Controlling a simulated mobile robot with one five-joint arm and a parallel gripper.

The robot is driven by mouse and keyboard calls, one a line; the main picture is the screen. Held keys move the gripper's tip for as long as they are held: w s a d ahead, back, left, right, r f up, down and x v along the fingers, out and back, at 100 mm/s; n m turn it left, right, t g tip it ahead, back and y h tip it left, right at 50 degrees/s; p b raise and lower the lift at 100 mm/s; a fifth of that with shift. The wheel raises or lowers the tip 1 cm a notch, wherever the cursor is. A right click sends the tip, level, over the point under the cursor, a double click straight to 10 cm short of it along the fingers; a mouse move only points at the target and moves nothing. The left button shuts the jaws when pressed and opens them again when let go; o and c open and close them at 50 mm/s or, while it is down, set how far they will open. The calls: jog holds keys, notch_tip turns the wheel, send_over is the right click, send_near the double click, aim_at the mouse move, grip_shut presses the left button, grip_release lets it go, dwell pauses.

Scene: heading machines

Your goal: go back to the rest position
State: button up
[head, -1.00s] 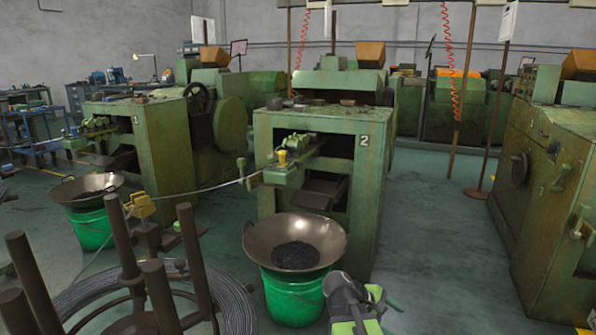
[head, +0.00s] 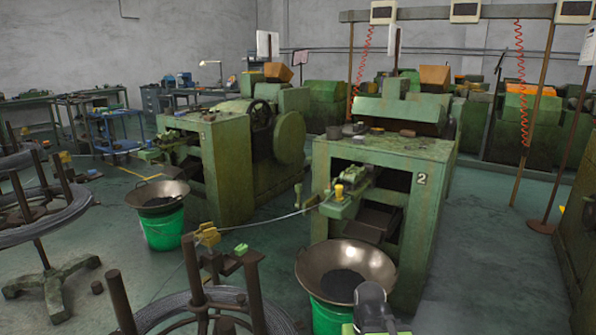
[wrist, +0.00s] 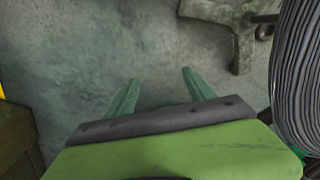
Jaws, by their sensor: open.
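In the wrist view my gripper (wrist: 159,80) points at the bare grey floor, its two green fingers spread apart with nothing between them. In the head view only a dark grey and green part of my arm shows at the bottom edge, in front of the wide metal bowl (head: 322,270). The fingers cannot be made out there. The bowl holds dark small pieces and sits on a green bucket (head: 325,318).
Machine 2 (head: 428,215) stands behind the bowl, machine 1 (head: 230,165) to its left. Another bowl (head: 150,197) on a bucket stands left. Wire coils on posted stands (head: 50,215) fill the left front. The wrist view shows a wire coil (wrist: 300,75) at right and a stand foot (wrist: 243,45).

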notch_tip(320, 180, up, 22)
jog(key=p, duration=1.8)
jog(key=shift+r+p, duration=0.25)
jog(key=shift+p, duration=0.15)
